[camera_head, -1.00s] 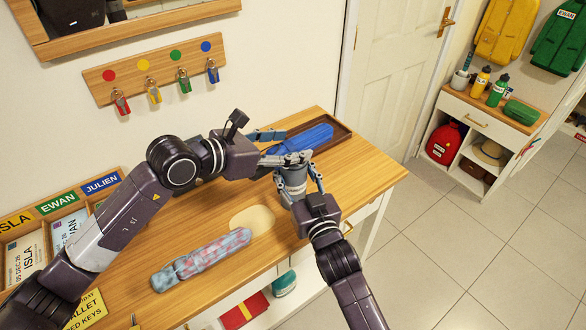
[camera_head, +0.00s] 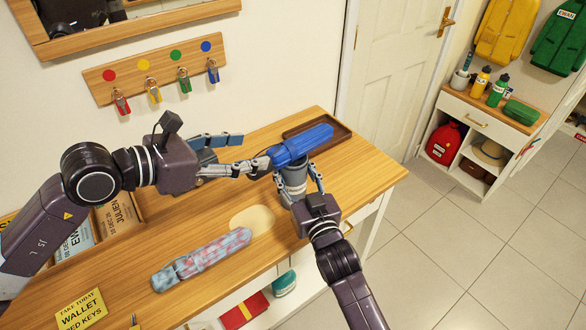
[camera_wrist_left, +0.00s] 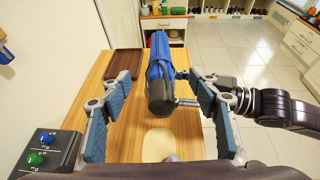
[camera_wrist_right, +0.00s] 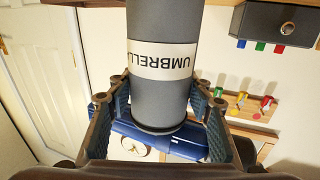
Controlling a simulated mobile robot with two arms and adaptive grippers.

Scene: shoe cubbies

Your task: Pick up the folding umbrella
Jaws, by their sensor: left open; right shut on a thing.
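A blue folding umbrella (camera_head: 304,143) with a dark end lies tilted, partly over the dark tray and by the top of a grey cylinder (camera_head: 293,177). The right wrist view shows the cylinder labelled "UMBRELLA" (camera_wrist_right: 162,60), with the blue umbrella (camera_wrist_right: 185,147) behind its rim. I cannot tell whether they touch. My right gripper (camera_head: 300,187) is shut on the cylinder. My left gripper (camera_head: 247,158) is open, just left of the blue umbrella. In the left wrist view the umbrella (camera_wrist_left: 160,55) shows between its spread fingers. A patterned pink and blue folded bundle (camera_head: 202,259) lies at the table's front.
The dark tray (camera_head: 342,136) sits at the table's back right. A pale oval patch (camera_head: 252,217) is on the wooden tabletop (camera_head: 352,178). A yellow note (camera_head: 80,311) is at front left. Key hooks (camera_head: 160,74) hang on the wall. Open floor lies right.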

